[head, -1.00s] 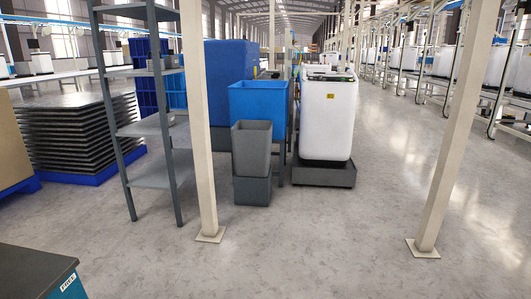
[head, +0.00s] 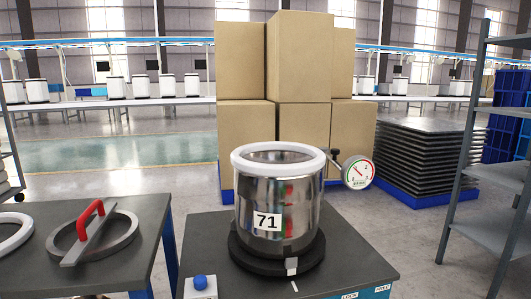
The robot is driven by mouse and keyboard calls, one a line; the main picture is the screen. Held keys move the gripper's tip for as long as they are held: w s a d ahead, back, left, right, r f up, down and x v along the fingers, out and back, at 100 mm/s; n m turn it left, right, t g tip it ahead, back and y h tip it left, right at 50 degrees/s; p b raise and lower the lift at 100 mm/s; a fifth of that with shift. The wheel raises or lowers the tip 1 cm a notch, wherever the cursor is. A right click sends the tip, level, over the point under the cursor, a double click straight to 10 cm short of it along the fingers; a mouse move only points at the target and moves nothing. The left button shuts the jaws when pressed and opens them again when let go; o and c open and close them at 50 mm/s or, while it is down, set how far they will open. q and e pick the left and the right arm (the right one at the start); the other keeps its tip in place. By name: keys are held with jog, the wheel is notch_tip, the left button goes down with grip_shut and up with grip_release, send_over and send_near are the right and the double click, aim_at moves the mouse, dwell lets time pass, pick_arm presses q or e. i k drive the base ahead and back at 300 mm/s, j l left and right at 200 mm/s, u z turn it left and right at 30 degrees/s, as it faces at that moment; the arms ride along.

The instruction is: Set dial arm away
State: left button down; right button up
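A round dial gauge (head: 358,172) with a white face and a red and green scale sits just right of a shiny metal pot (head: 262,215). A short dark arm piece (head: 331,157) shows at its upper left, beside the pot's white rim; the rest of the arm is hidden behind the pot. The pot carries a label reading 71. It stands on a round black base (head: 250,262) with a white mark at its front, on a dark-topped bench (head: 355,268). Neither of my grippers is in view.
Labels LOCK (head: 349,296) and FREE (head: 383,289) are on the bench's front edge. A blue button (head: 200,282) is at front left. A left table (head: 130,262) holds a red-handled bar (head: 92,232) over a ring, and a white ring (head: 12,232). Cardboard boxes (head: 300,60) stand behind.

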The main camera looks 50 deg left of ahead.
aim_at(357, 173)
jog(key=u, duration=1.15)
jog(key=i+l, duration=1.1)
jog(key=l, duration=0.2)
jog(key=u, duration=1.45)
